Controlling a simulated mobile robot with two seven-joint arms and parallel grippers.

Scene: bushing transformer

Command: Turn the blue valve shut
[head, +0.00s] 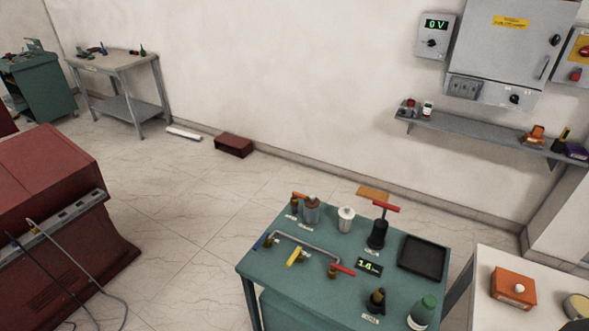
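The blue valve (262,242) is small in the head view, near the left edge of the green table (262,272). Its blue lever points down-left, and a brass body shows at the lever's upper right end. A grey bent pipe (308,243) runs just right of it. I cannot tell from the lever's angle whether the valve is open or shut. Neither of my grippers is in view.
A red machine (60,220) stands left. Open floor (190,220) lies between.

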